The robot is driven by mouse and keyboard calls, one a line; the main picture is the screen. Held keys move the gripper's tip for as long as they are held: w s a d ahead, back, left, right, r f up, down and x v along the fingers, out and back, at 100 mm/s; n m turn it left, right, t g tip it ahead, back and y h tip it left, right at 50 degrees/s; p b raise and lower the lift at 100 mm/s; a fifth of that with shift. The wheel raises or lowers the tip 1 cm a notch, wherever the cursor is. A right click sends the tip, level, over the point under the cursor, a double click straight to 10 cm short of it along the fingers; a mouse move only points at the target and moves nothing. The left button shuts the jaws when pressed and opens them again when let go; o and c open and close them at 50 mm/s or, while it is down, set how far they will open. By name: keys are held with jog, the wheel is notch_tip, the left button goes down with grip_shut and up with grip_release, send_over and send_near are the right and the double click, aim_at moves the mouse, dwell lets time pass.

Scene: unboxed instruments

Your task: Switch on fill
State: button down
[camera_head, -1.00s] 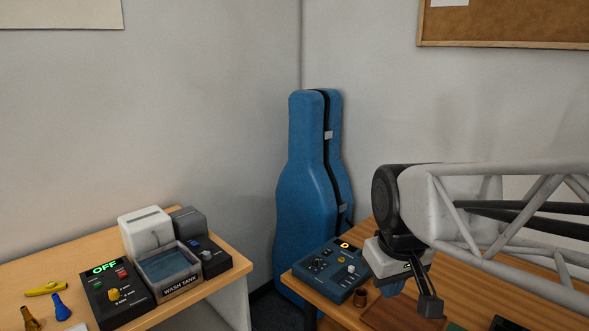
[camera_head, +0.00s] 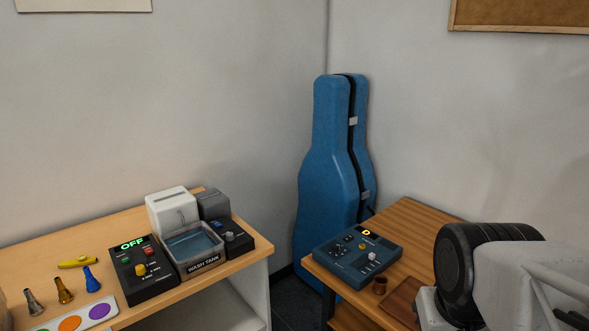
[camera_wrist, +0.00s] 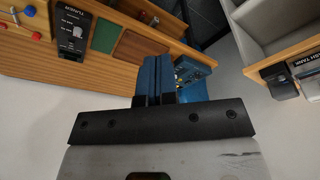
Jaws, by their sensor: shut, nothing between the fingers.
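The wash tank (camera_head: 203,265) is a clear-walled basin with bluish water, on the left table. I cannot read a "fill" label on either box. My gripper is outside the head view; in the wrist view its blue fingers (camera_wrist: 157,80) are together and empty. Part of the tank (camera_wrist: 305,60) shows there at the right edge.
A blue instrument case (camera_head: 325,190) stands in the corner. A floor gap separates the tables.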

jog(key=w+a+r+n+g, duration=0.1)
jog(key=w+a+r+n, duration=0.35)
jog(key=w, duration=0.65)
jog(key=w+a+r+n, duration=0.2)
jog(key=w+a+n, duration=0.3)
jog(key=w+a, duration=0.45)
jog(key=w+a+r+n+g, duration=0.1)
jog(key=w+a+r+n, duration=0.25)
jog(key=w, duration=0.85)
jog(key=n+g, duration=0.2)
jog(key=n, duration=1.2)
send_over(219, 226)
jog(key=w+a, duration=0.1)
jog(key=w, duration=0.1)
notch_tip(219, 226, down, 12)
jog(key=shift+s+a+h, duration=0.15)
jog(key=shift+a+h, duration=0.05)
jog(key=shift+h, duration=0.2)
jog(key=shift+f, duration=0.15)
jog(key=f, duration=0.9)
jog(key=s+d+f, duration=0.1)
jog(key=f, duration=0.3)
jog(key=shift+s+d+f, duration=0.1)
jog(key=shift+f, duration=0.25)
